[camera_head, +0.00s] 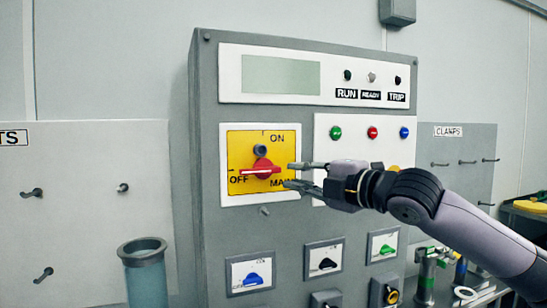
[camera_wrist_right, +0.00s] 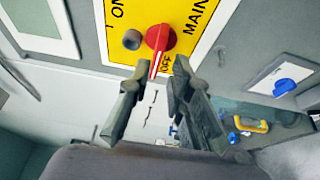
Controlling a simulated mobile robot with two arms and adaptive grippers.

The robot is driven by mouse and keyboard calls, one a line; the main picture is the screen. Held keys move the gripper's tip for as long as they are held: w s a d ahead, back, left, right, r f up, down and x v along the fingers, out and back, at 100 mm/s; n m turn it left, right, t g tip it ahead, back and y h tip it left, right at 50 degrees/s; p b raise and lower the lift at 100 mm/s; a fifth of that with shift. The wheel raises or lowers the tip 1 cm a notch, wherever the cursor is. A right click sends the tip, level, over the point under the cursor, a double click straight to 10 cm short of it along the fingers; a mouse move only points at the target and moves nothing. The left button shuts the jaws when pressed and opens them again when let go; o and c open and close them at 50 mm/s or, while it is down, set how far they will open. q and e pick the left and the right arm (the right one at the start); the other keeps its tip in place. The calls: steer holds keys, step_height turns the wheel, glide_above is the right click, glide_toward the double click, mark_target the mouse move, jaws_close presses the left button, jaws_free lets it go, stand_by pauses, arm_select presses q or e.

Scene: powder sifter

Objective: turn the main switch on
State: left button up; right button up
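The main switch is a red rotary knob (camera_head: 262,167) on a yellow plate (camera_head: 240,150) marked ON, OFF and MAIN. Its white pointer line lies level, toward OFF at the left. The red knob (camera_wrist_right: 158,38) also shows in the right wrist view, its pointer at the OFF label. My right gripper (camera_head: 291,175) is open and empty, just right of the knob in the head view. In the right wrist view its fingertips (camera_wrist_right: 160,69) are spread to either side of the pointer end; contact cannot be told. My left gripper is not in view.
A grey round fitting (camera_head: 260,150) sits just above the knob. Blue (camera_head: 252,279), black (camera_head: 328,263) and green (camera_head: 387,249) smaller switches are below. A blue-grey cylinder (camera_head: 146,275) stands at the lower left.

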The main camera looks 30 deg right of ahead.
mark_target(271, 171)
steer(key=w+p, duration=0.1)
steer(key=w, duration=0.1)
steer(key=w+p, duration=0.1)
steer(key=w, duration=0.1)
steer(key=w+a+p, duration=0.1)
steer(key=w+p, duration=0.1)
steer(key=w, duration=0.1)
steer(key=shift+a+r, duration=0.1)
steer(key=shift+w, duration=0.35)
jaws_close()
